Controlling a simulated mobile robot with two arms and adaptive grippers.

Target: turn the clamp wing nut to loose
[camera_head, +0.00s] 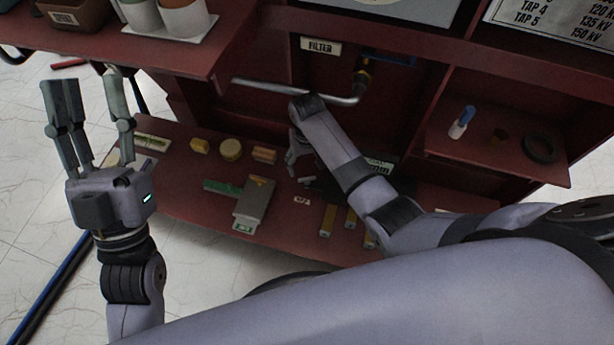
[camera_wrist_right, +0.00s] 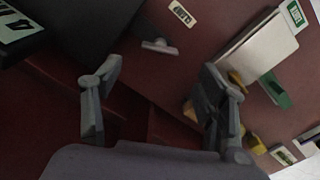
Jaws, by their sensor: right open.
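A small grey winged piece (camera_wrist_right: 160,46), which looks like the clamp wing nut, shows in the right wrist view beside a dark block, just beyond my fingers. In the head view it appears as a small pale shape (camera_head: 306,180) on the red lower shelf, partly hidden by my right arm. My right gripper (camera_head: 296,152) is over the shelf, close to it. In the wrist view its fingers (camera_wrist_right: 163,95) are spread, with nothing between them. The winged piece is apart from both fingers. My left gripper (camera_head: 90,90) is raised at the left, open and empty.
The red lower shelf (camera_head: 175,200) holds a grey plate with a green part (camera_head: 254,203), yellow blocks (camera_head: 328,220) and a round yellow piece (camera_head: 231,149). A metal pipe (camera_head: 290,92) runs above. A right-hand shelf holds a black ring (camera_head: 541,147) and a bottle (camera_head: 461,123).

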